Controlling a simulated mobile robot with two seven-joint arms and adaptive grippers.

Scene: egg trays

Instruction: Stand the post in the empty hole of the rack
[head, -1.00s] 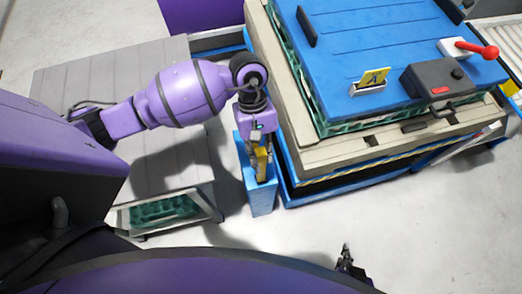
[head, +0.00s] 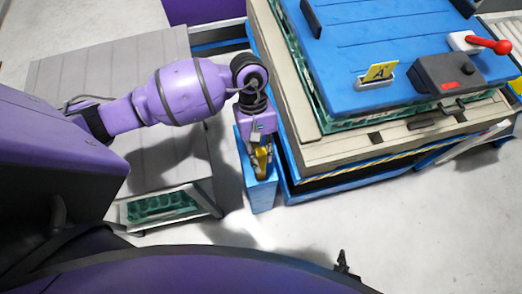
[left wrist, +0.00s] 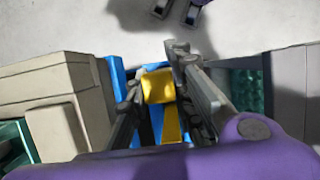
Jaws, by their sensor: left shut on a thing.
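My left gripper (head: 261,158) points down over a narrow blue rack (head: 262,196) beside the large blue-topped machine. It is shut on the yellow post (head: 262,168), which stands roughly upright at the rack's top. In the left wrist view the post (left wrist: 158,86) shows between the two fingers (left wrist: 160,92), with another yellow surface below it and the blue rack (left wrist: 118,78) around. The fingers hide the hole, and I cannot tell how deep the post sits. My right gripper (head: 343,262) is low in the head view; its fingers appear apart in the left wrist view (left wrist: 178,10).
The machine (head: 345,50) with a blue lid, yellow card and red lever stands close to the right of the rack. A grey table (head: 110,70) is to the left, with a green egg tray (head: 162,205) below its top. Open floor lies in front.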

